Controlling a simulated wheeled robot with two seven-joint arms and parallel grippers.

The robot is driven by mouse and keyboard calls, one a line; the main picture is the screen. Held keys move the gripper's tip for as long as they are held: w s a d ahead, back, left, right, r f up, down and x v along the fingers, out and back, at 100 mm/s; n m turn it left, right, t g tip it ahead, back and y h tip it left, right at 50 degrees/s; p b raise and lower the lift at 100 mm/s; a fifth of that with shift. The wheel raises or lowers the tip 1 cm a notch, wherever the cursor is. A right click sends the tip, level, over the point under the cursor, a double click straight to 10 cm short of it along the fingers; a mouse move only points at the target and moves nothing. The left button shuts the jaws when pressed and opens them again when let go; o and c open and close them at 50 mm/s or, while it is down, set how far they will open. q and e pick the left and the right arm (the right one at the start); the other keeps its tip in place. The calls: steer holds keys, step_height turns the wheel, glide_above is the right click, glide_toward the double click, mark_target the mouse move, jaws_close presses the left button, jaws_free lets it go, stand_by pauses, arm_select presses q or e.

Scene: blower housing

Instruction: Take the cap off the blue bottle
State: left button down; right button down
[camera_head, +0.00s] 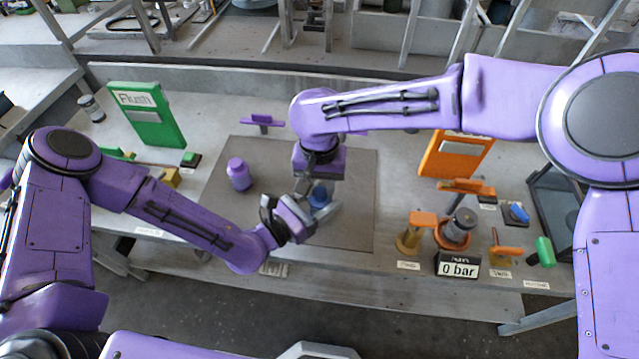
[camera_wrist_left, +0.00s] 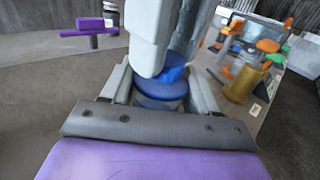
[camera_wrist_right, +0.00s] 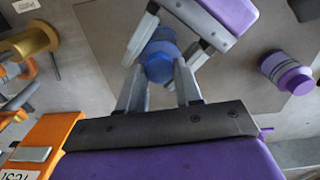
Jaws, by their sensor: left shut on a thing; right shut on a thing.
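The blue bottle (camera_head: 319,197) stands on the grey mat near its middle, partly hidden by both grippers. My left gripper (camera_head: 312,212) comes in from the lower left and is shut around the bottle's body; the blue body (camera_wrist_left: 160,88) shows between its fingers in the left wrist view. My right gripper (camera_head: 307,187) reaches down from above and is shut on the blue cap (camera_wrist_right: 159,70), seen between its fingertips in the right wrist view. A right finger hides part of the cap in the left wrist view. Whether the cap is apart from the bottle cannot be told.
A purple bottle (camera_head: 239,174) stands on the mat (camera_head: 350,235) to the left. A green Flush panel (camera_head: 148,115) is at back left. Orange panel (camera_head: 456,154), valves and a 0 bar display (camera_head: 458,265) stand to the right. The front of the mat is clear.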

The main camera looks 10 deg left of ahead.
steer(key=n, duration=0.4)
steer(key=shift+s+a+r, duration=0.1)
steer(key=shift+s+a, duration=0.1)
steer(key=shift+a, duration=0.15)
steer(key=n, duration=0.6)
steer(key=shift+s+d+n, duration=0.1)
steer(key=shift+n, duration=0.2)
steer(key=n, duration=0.6)
steer(key=shift+d+n, duration=0.1)
steer(key=shift+n, duration=0.2)
steer(key=n, duration=0.9)
steer(key=shift+d+n, duration=0.15)
steer(key=shift+n, duration=0.25)
steer(key=n, duration=0.9)
steer(key=shift+w+d, duration=0.1)
steer(key=shift+w, duration=0.2)
steer(key=n, duration=0.4)
steer(key=shift+w+d+r, duration=0.1)
steer(key=shift+w, duration=0.05)
